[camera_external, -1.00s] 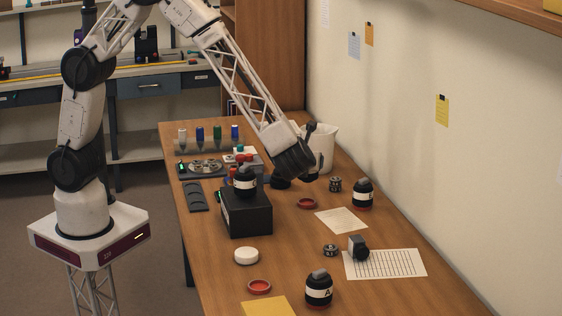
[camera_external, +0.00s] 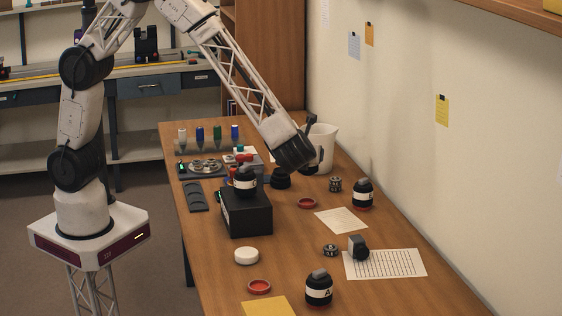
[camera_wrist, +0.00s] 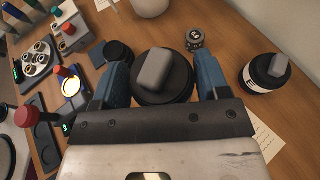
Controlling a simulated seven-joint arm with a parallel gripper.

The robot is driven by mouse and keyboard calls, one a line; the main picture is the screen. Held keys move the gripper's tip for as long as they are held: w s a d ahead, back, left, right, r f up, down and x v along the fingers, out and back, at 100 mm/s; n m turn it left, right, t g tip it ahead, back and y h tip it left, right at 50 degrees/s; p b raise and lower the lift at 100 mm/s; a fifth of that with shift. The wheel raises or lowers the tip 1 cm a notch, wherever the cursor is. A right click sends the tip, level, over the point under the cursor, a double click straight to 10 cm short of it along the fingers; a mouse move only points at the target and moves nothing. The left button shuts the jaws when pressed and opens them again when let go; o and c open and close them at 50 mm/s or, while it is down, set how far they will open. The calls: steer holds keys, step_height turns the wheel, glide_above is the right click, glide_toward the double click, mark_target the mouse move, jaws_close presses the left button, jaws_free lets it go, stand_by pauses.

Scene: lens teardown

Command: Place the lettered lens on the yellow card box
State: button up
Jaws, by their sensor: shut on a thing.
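My gripper (camera_wrist: 163,82) has blue fingers shut on a black lens (camera_wrist: 178,92) with a grey block on top, seen from above in the wrist view. Its letter is hidden. In the external view my wrist hides the fingers and held lens. A lettered lens (camera_external: 363,194) stands at the right of the table and also shows in the wrist view (camera_wrist: 263,77). A lens marked A (camera_external: 319,289) stands at the front. Another lettered lens (camera_external: 245,182) stands on a black box (camera_external: 247,213). A flat-looking yellow thing, perhaps the yellow card box (camera_external: 268,307), is cut off at the bottom edge.
A white jug (camera_external: 324,150) stands beside my wrist. A black round part (camera_external: 281,181) lies below it. Red rings (camera_external: 259,287), a white disc (camera_external: 247,256), a small dark block (camera_external: 358,248) and paper sheets (camera_external: 400,264) lie around. The centre of the table is fairly clear.

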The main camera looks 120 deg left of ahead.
steer(key=shift+w+d, duration=0.1)
steer(key=w+d+r+m+t, duration=0.1)
steer(key=w+d+m+t, duration=0.3)
steer(key=d, duration=1)
steer(key=w+d+m+t, duration=0.2)
steer(key=w+d, duration=0.5)
steer(key=d, duration=0.7)
steer(key=d+m+t+h, duration=0.1)
steer(key=d+m+t, duration=0.1)
steer(key=d, duration=1.2)
steer(key=s+d+r+m+t+h, duration=0.1)
steer(key=d+m+t, duration=0.2)
steer(key=d, duration=1.2)
steer(key=shift+s+d+t+h, duration=0.3)
steer(key=shift+t+h, duration=0.1)
steer(key=shift+t, duration=0.3)
steer(key=shift+r, duration=0.1)
steer(key=w+d, duration=0.2)
steer(key=w, duration=0.5)
steer(key=w+d+f, duration=0.1)
steer(key=w+d, duration=0.1)
steer(key=w, duration=0.6)
steer(key=shift+w+d+f, duration=0.15)
steer(key=shift+d+f, duration=0.1)
steer(key=shift+d, duration=0.05)
steer(key=shift+f, duration=0.15)
